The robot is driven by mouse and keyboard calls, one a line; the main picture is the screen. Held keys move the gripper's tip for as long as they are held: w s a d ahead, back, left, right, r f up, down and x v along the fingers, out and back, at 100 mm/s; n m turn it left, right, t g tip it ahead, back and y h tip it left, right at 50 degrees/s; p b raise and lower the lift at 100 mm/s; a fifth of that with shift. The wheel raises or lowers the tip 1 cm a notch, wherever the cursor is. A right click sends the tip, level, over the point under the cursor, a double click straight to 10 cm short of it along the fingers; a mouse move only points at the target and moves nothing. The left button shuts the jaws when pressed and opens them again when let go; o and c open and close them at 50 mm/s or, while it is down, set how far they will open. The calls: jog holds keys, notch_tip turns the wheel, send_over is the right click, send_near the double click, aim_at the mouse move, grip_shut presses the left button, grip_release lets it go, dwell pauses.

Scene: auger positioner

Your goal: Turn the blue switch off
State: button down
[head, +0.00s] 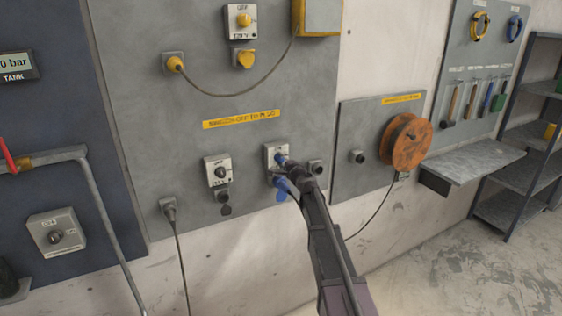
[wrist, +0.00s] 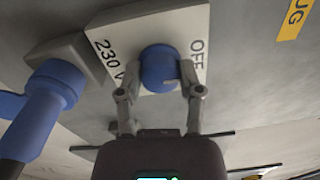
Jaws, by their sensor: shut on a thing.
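The blue switch (wrist: 160,68) is a round blue knob on a white plate (wrist: 187,24) marked "OFF" and "230 V" in the wrist view. My gripper (wrist: 160,92) has a finger on each side of the knob and is shut on it. In the head view the blue switch (head: 281,159) shows on its plate on the grey panel, partly hidden by my gripper (head: 284,172). The knob's pointer mark cannot be made out, so its position is unclear.
A blue plug (wrist: 55,85) with its cable sits close beside the switch. A black switch (head: 220,172) is to the left and a yellow switch (head: 243,20) above. An orange cable reel (head: 406,141) hangs to the right. A red lever (head: 8,155) is at the far left.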

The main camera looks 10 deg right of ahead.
jog(key=shift+c, duration=1.3)
grip_release()
jog(key=shift+w, duration=0.1)
jog(key=shift+a, duration=0.1)
jog(key=s+a+f+n+g+y, duration=0.1)
jog(key=s+a+f+n+g, duration=0.25)
jog(key=s, duration=0.35)
jog(key=s+a+f+n+g, duration=0.25)
jog(key=s+f+n, duration=0.2)
jog(key=s, duration=0.35)
jog(key=s+a+f+n+g+y, duration=0.1)
jog(key=s+a+f+n+g, duration=0.25)
jog(key=s, duration=0.35)
jog(key=s+d+f+n+g+h, duration=0.1)
jog(key=s+d+f+g+h, duration=0.1)
jog(key=s, duration=0.5)
jog(key=s+d+f+n+g+h, duration=0.2)
jog(key=s+d+f+g+h, duration=0.1)
jog(key=s, duration=0.5)
jog(key=s+d+f+n+g+h, duration=0.1)
jog(key=s+d+f+g+h, duration=0.1)
jog(key=s, duration=0.6)
jog(key=shift+d+f+g+h, duration=0.35)
jog(key=shift+d+g, duration=0.1)
jog(key=shift+d, duration=0.8)
jog(key=shift+s+n, duration=0.1)
jog(key=shift+n, duration=0.15)
